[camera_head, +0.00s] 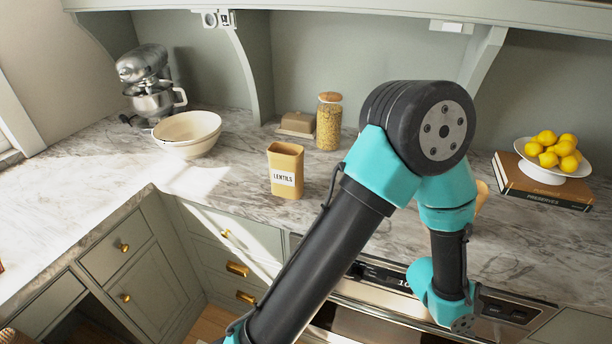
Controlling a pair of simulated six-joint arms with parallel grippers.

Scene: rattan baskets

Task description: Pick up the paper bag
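The paper bag (286,172) is tan, carries a white label reading "LENTILS", and stands upright on the marble counter left of the middle. Its whole front shows and nothing touches it. One of my arms, black and teal, rises from the bottom edge, bends at a large elbow right of the bag, and drops toward the counter's front edge at lower right. I cannot tell from this view which arm it is. No gripper fingers show; both grippers are out of view.
A glass jar (329,122) and a covered butter dish (297,124) stand behind the bag. A cream bowl (188,133) and stand mixer (148,85) are at left. Lemons (552,148) sit in a stand on books (530,187) at right. Counter around the bag is clear.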

